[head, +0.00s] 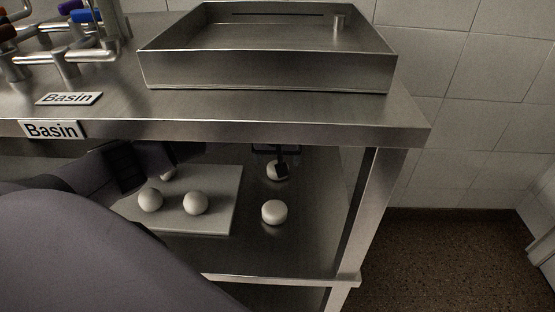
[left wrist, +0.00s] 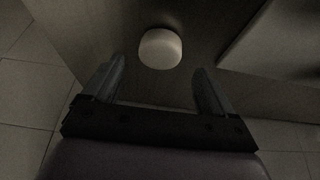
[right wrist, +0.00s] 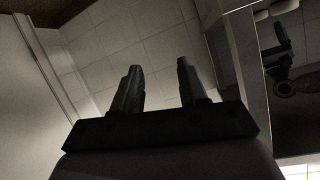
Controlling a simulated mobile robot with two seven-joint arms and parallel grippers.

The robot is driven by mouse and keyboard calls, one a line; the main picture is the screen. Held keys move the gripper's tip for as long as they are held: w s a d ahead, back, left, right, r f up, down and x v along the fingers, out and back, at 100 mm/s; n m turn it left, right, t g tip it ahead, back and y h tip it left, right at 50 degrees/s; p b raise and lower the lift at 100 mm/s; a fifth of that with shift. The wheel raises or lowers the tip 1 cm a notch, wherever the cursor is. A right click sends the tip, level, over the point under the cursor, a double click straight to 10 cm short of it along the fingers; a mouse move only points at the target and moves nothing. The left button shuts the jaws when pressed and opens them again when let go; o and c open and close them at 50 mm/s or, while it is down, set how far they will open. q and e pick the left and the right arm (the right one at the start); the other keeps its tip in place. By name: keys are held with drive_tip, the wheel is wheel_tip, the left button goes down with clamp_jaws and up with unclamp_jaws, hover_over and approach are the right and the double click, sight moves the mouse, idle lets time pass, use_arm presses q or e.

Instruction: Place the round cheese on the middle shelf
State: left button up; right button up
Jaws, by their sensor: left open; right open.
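My left arm reaches under the worktop, and the dark gripper (head: 279,157) there appears to be my left one. In the left wrist view a white round cheese (left wrist: 160,47) lies just beyond my open left fingers (left wrist: 159,66), in line with the gap. My right gripper (right wrist: 158,64) is open and empty; it is outside the head view.
The board (head: 222,208) on the shelf carries white balls (head: 196,203), partly hidden by my arm. A metal tray (head: 265,70) stands on the worktop (head: 350,131). A table leg (head: 362,200) bounds the shelf at right. Floor beyond is clear.

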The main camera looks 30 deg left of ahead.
use_arm(q)
drive_tip(key=shift+p+v, duration=0.3)
drive_tip(key=shift+v, duration=1.3)
